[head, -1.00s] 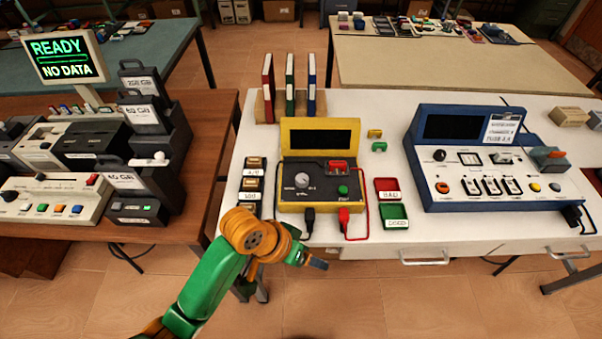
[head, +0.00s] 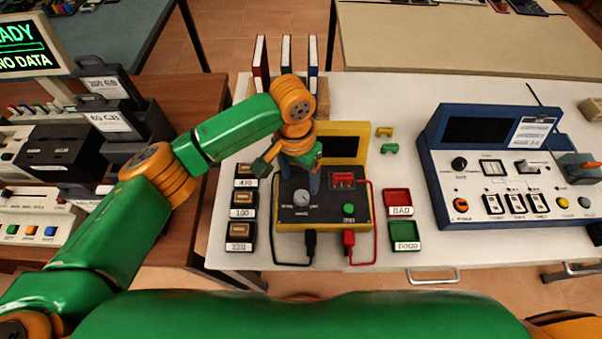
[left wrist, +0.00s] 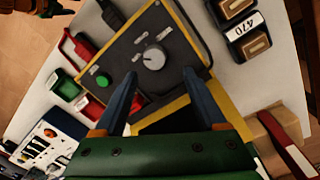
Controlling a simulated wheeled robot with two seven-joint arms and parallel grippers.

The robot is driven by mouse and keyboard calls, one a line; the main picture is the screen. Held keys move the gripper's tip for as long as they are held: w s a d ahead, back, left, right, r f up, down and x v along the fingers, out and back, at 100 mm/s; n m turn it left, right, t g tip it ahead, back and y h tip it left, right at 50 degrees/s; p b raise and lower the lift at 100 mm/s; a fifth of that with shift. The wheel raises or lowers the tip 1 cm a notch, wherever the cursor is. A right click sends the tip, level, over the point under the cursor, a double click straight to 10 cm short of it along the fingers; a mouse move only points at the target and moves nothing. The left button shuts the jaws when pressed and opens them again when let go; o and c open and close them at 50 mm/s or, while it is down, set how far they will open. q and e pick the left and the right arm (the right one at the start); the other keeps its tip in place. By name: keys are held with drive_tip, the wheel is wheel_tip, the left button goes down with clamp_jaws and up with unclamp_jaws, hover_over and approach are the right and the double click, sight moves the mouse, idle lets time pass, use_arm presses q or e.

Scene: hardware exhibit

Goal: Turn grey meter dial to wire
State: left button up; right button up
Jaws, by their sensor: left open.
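The yellow meter (head: 363,143) stands on the white table, with a black face panel. Its grey dial (head: 301,197) sits on the left part of the panel, and it also shows in the left wrist view (left wrist: 154,57). Small white labels surround the dial, too small to read. My left gripper (head: 314,188) is over the panel just beyond the dial. In the left wrist view its two blue fingers (left wrist: 160,75) are apart and empty, with the dial just ahead between their tips. My left arm hides part of the meter's screen. My right gripper is out of view.
A green button (head: 348,211) and red part (head: 343,180) are on the panel. Black and red leads run from its front. Labelled component boxes (head: 241,237) stand left; a red BAD tray (head: 397,197) and green GOOD tray (head: 406,248) stand right. Binders stand behind.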

sight(302, 195)
use_arm(q)
drive_tip(key=f, duration=0.1)
drive_tip(key=s+f, duration=0.2)
drive_tip(key=shift+d+f, duration=0.2)
drive_tip(key=shift+f, duration=0.1)
drive_tip(key=shift+w+f, duration=0.25)
drive_tip(key=shift+f, duration=0.05)
drive_tip(key=shift+w+f, duration=0.15)
drive_tip(key=shift+w, duration=0.15)
drive_tip(key=shift+s, duration=0.2)
drive_tip(key=c, duration=0.6)
clamp_jaws()
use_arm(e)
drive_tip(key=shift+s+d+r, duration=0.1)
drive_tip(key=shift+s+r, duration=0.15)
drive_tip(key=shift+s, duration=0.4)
